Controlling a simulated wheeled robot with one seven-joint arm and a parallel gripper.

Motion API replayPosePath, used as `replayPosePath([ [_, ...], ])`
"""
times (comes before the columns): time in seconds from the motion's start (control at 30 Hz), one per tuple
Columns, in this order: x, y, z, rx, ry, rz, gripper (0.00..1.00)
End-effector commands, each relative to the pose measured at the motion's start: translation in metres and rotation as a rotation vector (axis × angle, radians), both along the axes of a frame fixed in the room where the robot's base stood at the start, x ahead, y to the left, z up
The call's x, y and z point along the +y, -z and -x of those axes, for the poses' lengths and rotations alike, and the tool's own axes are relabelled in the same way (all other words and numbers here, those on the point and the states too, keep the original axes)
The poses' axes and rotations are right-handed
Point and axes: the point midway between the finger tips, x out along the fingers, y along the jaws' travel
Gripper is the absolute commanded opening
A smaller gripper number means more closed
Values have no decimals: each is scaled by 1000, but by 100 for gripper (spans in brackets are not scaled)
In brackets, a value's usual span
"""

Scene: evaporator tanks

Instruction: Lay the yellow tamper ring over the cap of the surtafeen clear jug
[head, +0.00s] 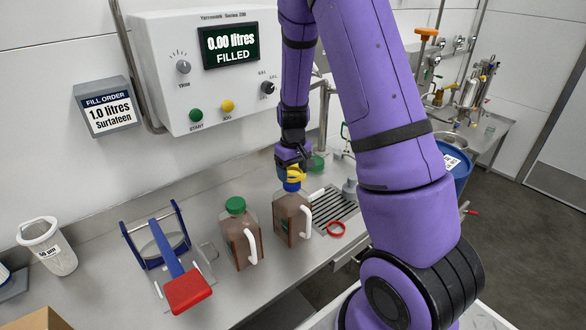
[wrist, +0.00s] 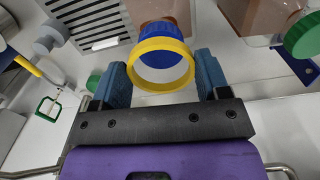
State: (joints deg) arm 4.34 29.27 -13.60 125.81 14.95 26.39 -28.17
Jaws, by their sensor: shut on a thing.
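My gripper (head: 291,165) is shut on the yellow tamper ring (head: 297,174). In the wrist view the yellow ring (wrist: 161,86) sits between the two blue fingers of my gripper (wrist: 161,62). The blue cap (head: 291,187) of a brown-filled jug (head: 289,215) is directly below the ring in the head view. In the wrist view the blue cap (wrist: 163,50) shows just beyond the ring and partly through it. I cannot tell whether ring and cap touch. The jug stands upright with a white handle; its label is not readable.
A similar jug (head: 241,238) with a green cap stands just left. A blue frame with a red-ended lever (head: 188,292) and a white beaker (head: 47,246) are farther left. The control panel (head: 200,70) is behind.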

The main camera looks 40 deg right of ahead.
Motion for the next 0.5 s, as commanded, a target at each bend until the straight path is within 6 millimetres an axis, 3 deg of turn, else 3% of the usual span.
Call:
replayPosePath([
  [0.5, 0, 14, 0, 1, 0, 0, 48],
])
